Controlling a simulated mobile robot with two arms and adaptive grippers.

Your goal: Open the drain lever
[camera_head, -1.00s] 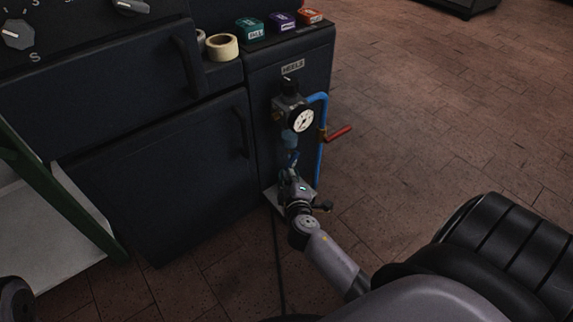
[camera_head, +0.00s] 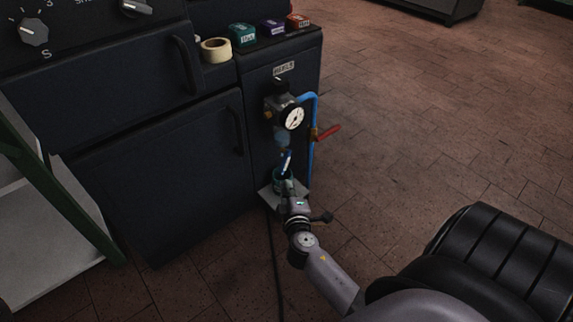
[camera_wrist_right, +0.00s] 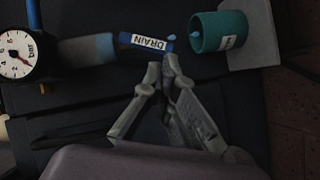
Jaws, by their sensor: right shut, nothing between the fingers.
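The drain lever (camera_wrist_right: 147,42) is a small blue bar with a white DRAIN label, upside down in the right wrist view. It also shows below the filter bowl in the head view (camera_head: 286,162). My right gripper (camera_wrist_right: 162,66) is shut and empty, its fingertips just beside the lever's labelled end; I cannot tell whether they touch it. In the head view the right gripper (camera_head: 288,187) is below the lever, partly covering a teal cup (camera_head: 277,181). The cup (camera_wrist_right: 222,31) lies beyond the lever's end in the wrist view. My left gripper is out of view.
A round pressure gauge (camera_head: 292,117) sits above the filter bowl (camera_head: 282,139). A blue pipe (camera_head: 312,150) with a red handle (camera_head: 328,132) runs at its right. The dark cabinet (camera_head: 165,165) is behind and left. Open brick floor (camera_head: 420,120) lies right.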

